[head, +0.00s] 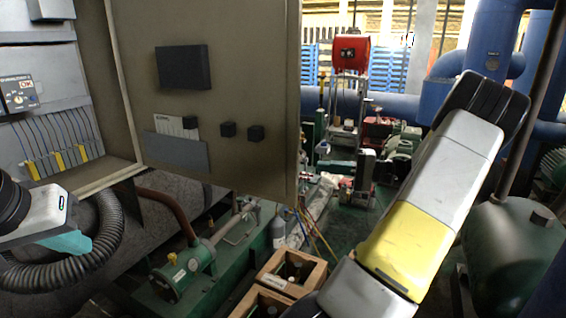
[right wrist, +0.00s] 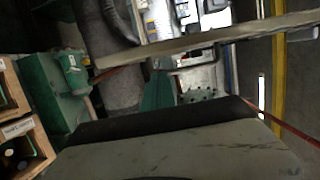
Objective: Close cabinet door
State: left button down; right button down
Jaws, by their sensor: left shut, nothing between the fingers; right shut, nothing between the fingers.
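The cabinet door (head: 255,100) stands wide open, its inner face toward me in the head view. Dark boxes and a grey holder with a label sheet are fixed to it. The cabinet interior (head: 60,115) is open at the left. In the right wrist view the door (right wrist: 205,45) appears edge-on as a long slanting strip. My right arm rises on the right of the head view.
A black corrugated hose (head: 105,245) curves below the cabinet. A green pump (head: 182,275) and wooden crates (head: 290,272) stand on the floor below the door. A green tank (head: 515,250) stands at the right. A large grey, black-edged surface fills the lower right wrist view.

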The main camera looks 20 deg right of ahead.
aim_at(295, 165)
jog(key=x, duration=0.9)
jog(key=shift+a, duration=0.1)
